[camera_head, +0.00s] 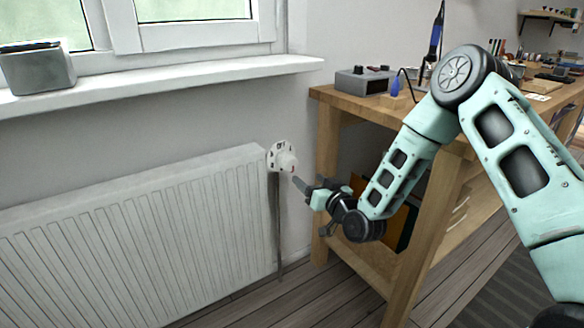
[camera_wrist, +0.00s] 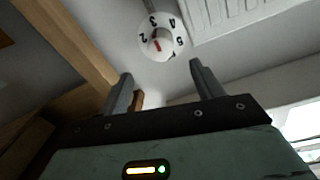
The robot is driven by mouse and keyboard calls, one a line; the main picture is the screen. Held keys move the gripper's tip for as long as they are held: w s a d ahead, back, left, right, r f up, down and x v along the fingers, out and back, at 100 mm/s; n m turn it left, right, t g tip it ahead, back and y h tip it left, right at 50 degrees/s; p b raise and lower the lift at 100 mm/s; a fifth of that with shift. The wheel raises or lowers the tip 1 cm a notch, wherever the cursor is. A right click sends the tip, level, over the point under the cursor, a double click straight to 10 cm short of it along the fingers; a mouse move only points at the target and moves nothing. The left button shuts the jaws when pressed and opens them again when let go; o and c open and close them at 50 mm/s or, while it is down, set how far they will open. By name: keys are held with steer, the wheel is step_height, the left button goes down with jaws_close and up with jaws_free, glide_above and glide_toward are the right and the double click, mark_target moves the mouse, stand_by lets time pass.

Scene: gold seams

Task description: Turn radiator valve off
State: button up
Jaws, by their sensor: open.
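The radiator valve (camera_head: 286,160) is a white round knob at the top right end of the white radiator (camera_head: 140,235). In the wrist view the valve dial (camera_wrist: 163,37) faces me, with black digits, among them 2, 3, 4 and 5, around its rim and a red mark near its middle. The exact setting is unclear. My gripper (camera_head: 297,182) is just to the lower right of the valve in the head view. In the wrist view my gripper (camera_wrist: 161,72) is open and empty, its fingers spread, with the dial beyond and between the tips, apparently not touched.
A wooden workbench (camera_head: 328,165) stands close on the right, its leg near my gripper. A grey box with knobs (camera_head: 362,80) sits on it. The window sill (camera_head: 170,82) juts out above the radiator. A pipe (camera_head: 278,225) runs down below the valve.

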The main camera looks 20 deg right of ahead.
mark_target(292, 166)
steer(key=b+x, duration=0.1)
steer(key=x, duration=1)
steer(key=shift+w+a+b, duration=0.2)
steer(key=shift+b, duration=0.1)
steer(key=c, duration=1)
